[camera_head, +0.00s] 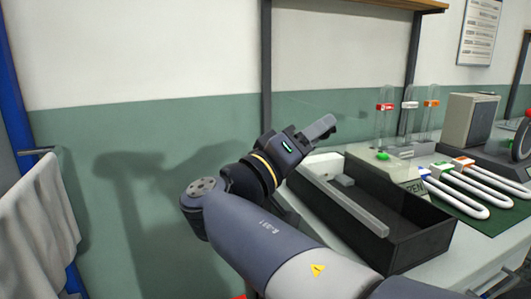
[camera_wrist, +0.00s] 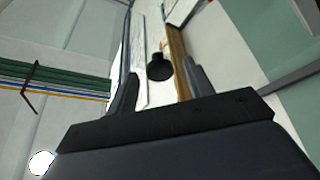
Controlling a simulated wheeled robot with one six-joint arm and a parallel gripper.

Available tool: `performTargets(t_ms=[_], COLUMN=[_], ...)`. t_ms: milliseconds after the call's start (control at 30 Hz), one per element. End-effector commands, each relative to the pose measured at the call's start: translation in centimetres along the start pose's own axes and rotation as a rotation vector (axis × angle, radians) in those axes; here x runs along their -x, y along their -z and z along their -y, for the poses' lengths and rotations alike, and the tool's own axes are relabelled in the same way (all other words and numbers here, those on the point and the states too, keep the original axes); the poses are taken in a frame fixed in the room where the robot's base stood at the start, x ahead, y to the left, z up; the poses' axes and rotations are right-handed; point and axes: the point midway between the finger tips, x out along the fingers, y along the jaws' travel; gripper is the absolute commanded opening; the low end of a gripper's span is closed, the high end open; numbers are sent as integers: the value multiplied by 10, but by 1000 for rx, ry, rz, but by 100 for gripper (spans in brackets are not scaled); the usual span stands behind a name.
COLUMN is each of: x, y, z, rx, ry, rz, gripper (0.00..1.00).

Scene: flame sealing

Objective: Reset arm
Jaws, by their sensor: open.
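My gripper (camera_head: 322,130) is at the end of my raised arm, above the left end of the bench and in front of the green and white wall. It points up and to the right in the head view. In the wrist view my gripper (camera_wrist: 158,90) shows two dark fingers standing apart, with nothing held between them. A small dark round thing (camera_wrist: 159,67) appears beyond the fingers there; I cannot tell what it is.
A black open tray (camera_head: 425,243) stands on the bench below my gripper. Several white U-shaped tubes (camera_head: 463,205) lie on a green mat to its right. Clear upright tubes (camera_head: 385,122) with coloured bands stand behind. A white towel (camera_head: 38,225) hangs at the left.

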Motion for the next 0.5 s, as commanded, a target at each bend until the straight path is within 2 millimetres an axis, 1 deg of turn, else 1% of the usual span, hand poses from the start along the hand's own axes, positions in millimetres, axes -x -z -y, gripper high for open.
performTargets(t_ms=[167, 267, 500], x=[12, 23, 62], y=[1, 1, 1], z=[1, 1, 2], rx=[4, 4, 5], ry=[-6, -5, -4], rz=[-11, -12, -13], gripper=[50, 50, 50])
